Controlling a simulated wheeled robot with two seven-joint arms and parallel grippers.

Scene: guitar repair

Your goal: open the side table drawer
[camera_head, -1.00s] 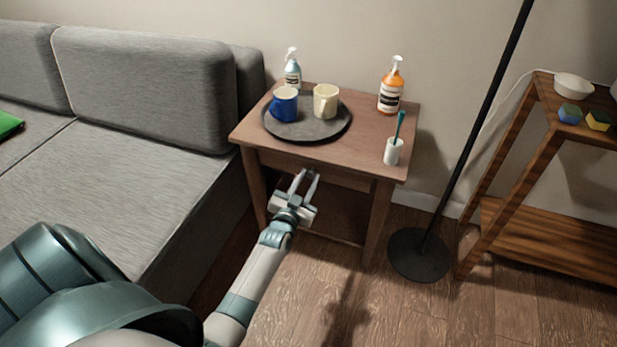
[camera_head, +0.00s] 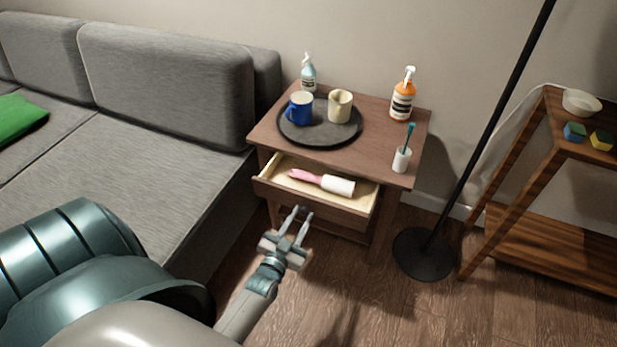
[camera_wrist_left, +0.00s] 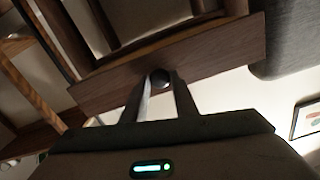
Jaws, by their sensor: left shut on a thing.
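The wooden side table (camera_head: 375,165) stands between the sofa and the floor lamp. Its drawer (camera_head: 330,206) is pulled part of the way out, and inside lies a lint roller (camera_head: 322,182) with a pink handle and a white roll. My left gripper (camera_head: 302,212) is at the middle of the drawer front. In the left wrist view the drawer front (camera_wrist_left: 215,62) fills the upper part, and the fingers of my left gripper (camera_wrist_left: 160,88) are shut on its dark round knob (camera_wrist_left: 160,78). My right gripper is not in view.
On the tabletop are a dark round tray (camera_head: 318,140) with a blue mug (camera_head: 299,108) and a cream mug (camera_head: 340,106), two pump bottles, and a white cup (camera_head: 401,160) with a toothbrush. A grey sofa (camera_head: 160,90) stands left; a lamp base (camera_head: 425,254) and wooden shelf (camera_head: 540,200) stand right.

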